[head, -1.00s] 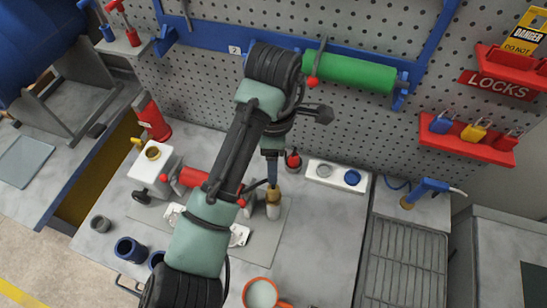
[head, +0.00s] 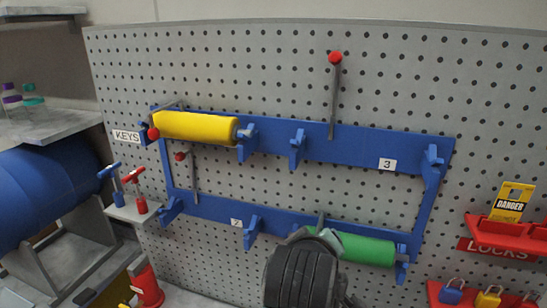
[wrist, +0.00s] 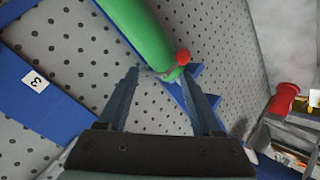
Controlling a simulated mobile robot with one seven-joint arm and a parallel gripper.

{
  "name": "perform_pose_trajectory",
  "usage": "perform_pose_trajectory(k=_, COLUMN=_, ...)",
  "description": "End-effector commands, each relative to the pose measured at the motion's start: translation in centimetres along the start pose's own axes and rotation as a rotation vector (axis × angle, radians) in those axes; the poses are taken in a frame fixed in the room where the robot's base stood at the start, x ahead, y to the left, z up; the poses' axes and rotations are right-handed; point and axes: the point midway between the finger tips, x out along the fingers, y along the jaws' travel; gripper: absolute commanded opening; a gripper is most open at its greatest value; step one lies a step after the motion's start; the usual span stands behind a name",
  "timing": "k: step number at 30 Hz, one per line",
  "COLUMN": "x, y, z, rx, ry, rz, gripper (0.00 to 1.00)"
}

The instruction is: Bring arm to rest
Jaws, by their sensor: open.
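My gripper (wrist: 160,73) is open in the wrist view, with its two blue-grey fingers apart and nothing between them. The green roller (wrist: 142,30) lies beyond the fingertips, with a red knob (wrist: 183,57) near its end. In the head view, a dark ribbed link of my arm (head: 300,277) rises from the bottom edge in front of the board, just below the green roller (head: 362,250). The arm partly covers that roller's left end.
A blue rack (head: 350,143) on the pegboard (head: 270,70) holds a yellow roller (head: 195,127) at upper left. A red lock shelf (head: 510,230) is at the right. A blue drum (head: 50,195) stands at the left. The upper board is clear of my arm.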

Motion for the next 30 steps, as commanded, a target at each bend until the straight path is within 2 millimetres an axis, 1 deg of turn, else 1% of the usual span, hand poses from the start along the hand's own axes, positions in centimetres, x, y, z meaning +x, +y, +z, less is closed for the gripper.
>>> perform_pose_trajectory(k=1, x=-1.1, y=0.8, z=-1.0, rx=0.084, ry=0.069, rz=0.044, gripper=0.67)
perform_pose_trajectory(k=5, x=-4.5, y=1.8, z=-4.4, rx=0.316, ry=0.279, rz=0.088, gripper=0.67)
perform_pose_trajectory(k=8, x=-7.4, y=1.7, z=-6.8, rx=0.487, ry=0.439, rz=0.066, gripper=0.67)
perform_pose_trajectory(k=11, x=-10.7, y=1.2, z=-8.8, rx=0.652, ry=0.591, rz=0.004, gripper=0.67)
perform_pose_trajectory(k=12, x=-12.1, y=0.9, z=-9.6, rx=0.718, ry=0.649, rz=-0.032, gripper=0.67)
perform_pose_trajectory(k=13, x=-12.4, y=1.1, z=-9.6, rx=0.722, ry=0.708, rz=-0.010, gripper=0.67)
perform_pose_trajectory(k=14, x=-13.2, y=1.6, z=-9.9, rx=0.721, ry=0.766, rz=0.016, gripper=0.67)
perform_pose_trajectory(k=17, x=-16.7, y=3.3, z=-10.7, rx=0.723, ry=0.953, rz=0.091, gripper=0.67)
perform_pose_trajectory(k=18, x=-18.4, y=3.9, z=-10.8, rx=0.723, ry=1.029, rz=0.121, gripper=0.67)
perform_pose_trajectory(k=20, x=-20.9, y=4.7, z=-10.7, rx=0.721, ry=1.137, rz=0.165, gripper=0.67)
perform_pose_trajectory(k=21, x=-22.5, y=5.0, z=-10.6, rx=0.719, ry=1.202, rz=0.192, gripper=0.67)
perform_pose_trajectory(k=24, x=-26.1, y=5.7, z=-10.0, rx=0.714, ry=1.343, rz=0.250, gripper=0.67)
perform_pose_trajectory(k=27, x=-28.6, y=6.1, z=-9.5, rx=0.709, ry=1.432, rz=0.288, gripper=0.67)
perform_pose_trajectory(k=30, x=-29.8, y=6.3, z=-9.3, rx=0.706, ry=1.472, rz=0.306, gripper=0.67)
